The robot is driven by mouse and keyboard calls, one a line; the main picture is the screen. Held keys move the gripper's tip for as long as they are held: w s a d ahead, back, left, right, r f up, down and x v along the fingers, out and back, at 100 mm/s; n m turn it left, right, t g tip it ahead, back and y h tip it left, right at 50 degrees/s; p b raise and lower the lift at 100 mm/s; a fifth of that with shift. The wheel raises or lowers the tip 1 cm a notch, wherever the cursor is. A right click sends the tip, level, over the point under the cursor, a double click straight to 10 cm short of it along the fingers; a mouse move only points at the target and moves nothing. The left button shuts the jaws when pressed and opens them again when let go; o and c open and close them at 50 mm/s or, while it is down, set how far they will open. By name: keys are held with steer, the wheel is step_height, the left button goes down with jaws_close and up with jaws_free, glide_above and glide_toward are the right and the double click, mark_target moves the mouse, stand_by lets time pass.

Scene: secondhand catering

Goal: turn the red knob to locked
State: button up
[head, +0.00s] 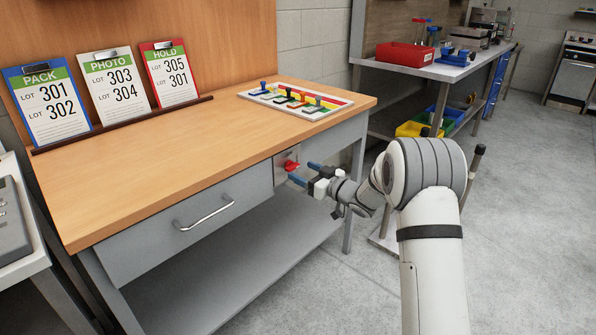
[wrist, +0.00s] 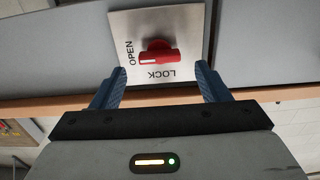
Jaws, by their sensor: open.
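The red knob (head: 291,166) sits on a pale plate on the bench front, right of the drawer. In the wrist view the knob (wrist: 158,57) lies level across the plate (wrist: 185,25), which shows upside down. The white mark on the knob's left end points to the word OPEN; the word LOCK is below the knob. My gripper (head: 300,172) is open in front of the plate. In the wrist view its blue fingers stand either side of the knob, a little short of it, with nothing between them (wrist: 160,72).
A grey drawer with a metal handle (head: 205,213) is left of the knob. The wooden benchtop (head: 180,150) overhangs just above it. A board with coloured pieces (head: 330,110) and three lot clipboards (head: 121,84) are on top. A lower shelf (head: 240,262) is below.

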mark_target(295, 167)
steer(key=shift+x, duration=1.95)
